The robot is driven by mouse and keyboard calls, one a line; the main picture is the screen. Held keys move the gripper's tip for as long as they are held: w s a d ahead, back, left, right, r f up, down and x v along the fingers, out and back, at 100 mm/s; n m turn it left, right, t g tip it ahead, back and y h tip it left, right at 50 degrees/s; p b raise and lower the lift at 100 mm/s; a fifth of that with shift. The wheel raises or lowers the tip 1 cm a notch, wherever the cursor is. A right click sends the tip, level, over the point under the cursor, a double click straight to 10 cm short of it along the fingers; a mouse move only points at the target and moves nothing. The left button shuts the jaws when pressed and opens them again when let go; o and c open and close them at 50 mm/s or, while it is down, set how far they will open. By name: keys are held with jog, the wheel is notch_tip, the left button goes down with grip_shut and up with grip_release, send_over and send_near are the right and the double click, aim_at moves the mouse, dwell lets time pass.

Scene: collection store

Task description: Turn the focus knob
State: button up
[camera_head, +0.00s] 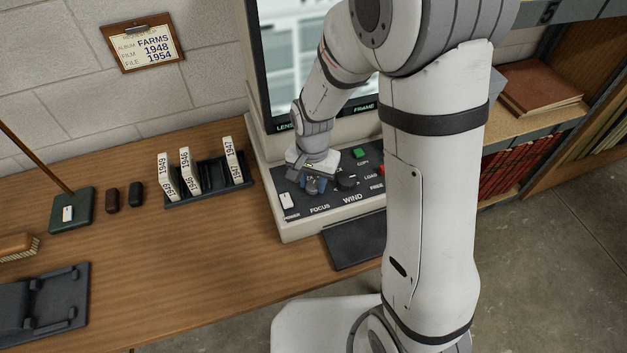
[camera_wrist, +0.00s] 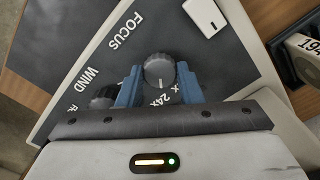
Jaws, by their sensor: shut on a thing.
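The focus knob (camera_wrist: 159,70) is a dark grey round knob with a white pointer line, near the FOCUS lettering on the reader's black control panel (camera_head: 292,202). My gripper (camera_wrist: 158,84) has one blue finger on each side of the knob and is shut on it. In the head view my gripper (camera_head: 313,185) reaches down to the panel above the FOCUS label, and its fingers mostly hide the knob. The reader's screen (camera_head: 294,38) shows a blurred picture, partly covered by my arm.
The wind knob (camera_head: 346,181) sits close to the right of my gripper. A white rocker switch (camera_head: 286,200) is to the left, and green (camera_head: 359,153) and red buttons are further right. A dark rack (camera_head: 209,184) with several white boxes stands left of the reader.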

aim_at(313, 185)
dwell(0.4)
jog(key=o, duration=1)
jog(key=shift+r, duration=0.1)
notch_tip(313, 185, up, 7)
jog(key=shift+r, duration=0.3)
jog(key=shift+d+r, duration=0.1)
jog(key=shift+r, duration=0.05)
jog(key=s+d+r+n+t, duration=0.1)
jog(key=s+d+r, duration=0.2)
jog(key=s+d, duration=0.1)
jog(key=s+d+r+n+t, duration=0.1)
jog(key=s+d+r+n, duration=0.1)
jog(key=s+d+r, duration=0.2)
jog(key=s+d+r+n, duration=0.1)
jog(key=s+d+r, duration=0.2)
jog(key=s+d, duration=0.1)
jog(key=shift+s+d+r+n+t, duration=0.1)
jog(key=shift+s+r+n+t, duration=0.25)
jog(key=shift+s, duration=0.2)
